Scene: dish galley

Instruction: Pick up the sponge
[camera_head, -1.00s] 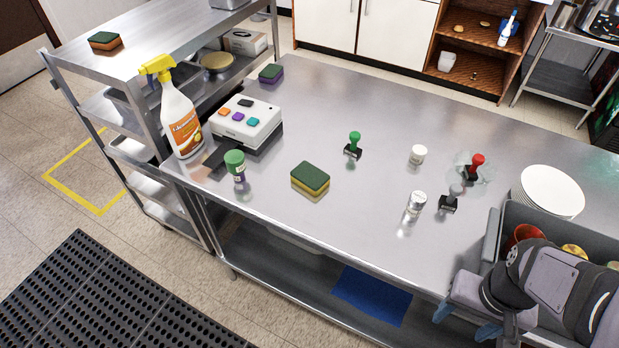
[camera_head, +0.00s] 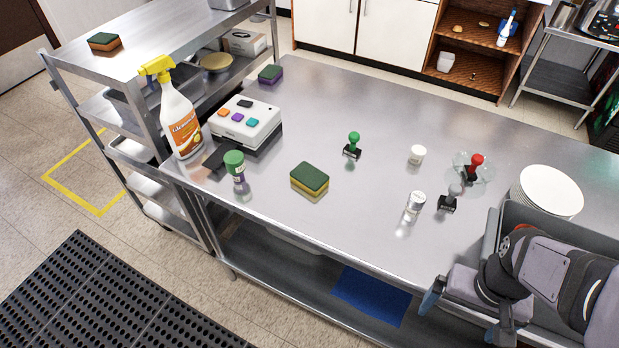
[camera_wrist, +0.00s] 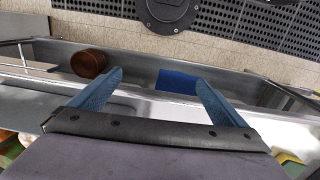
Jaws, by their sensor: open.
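A sponge with a dark green top and yellow body (camera_head: 310,179) lies flat near the middle of the steel table (camera_head: 350,230). A green and purple sponge (camera_head: 270,74) lies at the table's back left. A green and orange sponge (camera_head: 104,41) lies on the rack's top shelf. My gripper (camera_head: 460,317) is at the table's front edge, lower right, well apart from all three sponges. The wrist view shows its two blue fingers (camera_wrist: 160,79) spread apart with nothing between them.
A yellow-topped spray bottle (camera_head: 183,122), a white button box (camera_head: 244,121) and a green-lidded shaker (camera_head: 235,164) stand left of the middle sponge. A green stamp (camera_head: 353,145), white jar (camera_head: 417,155) and clear shaker (camera_head: 415,203) stand right. Plates (camera_head: 550,190) and a grey bin (camera_head: 490,237) are at right.

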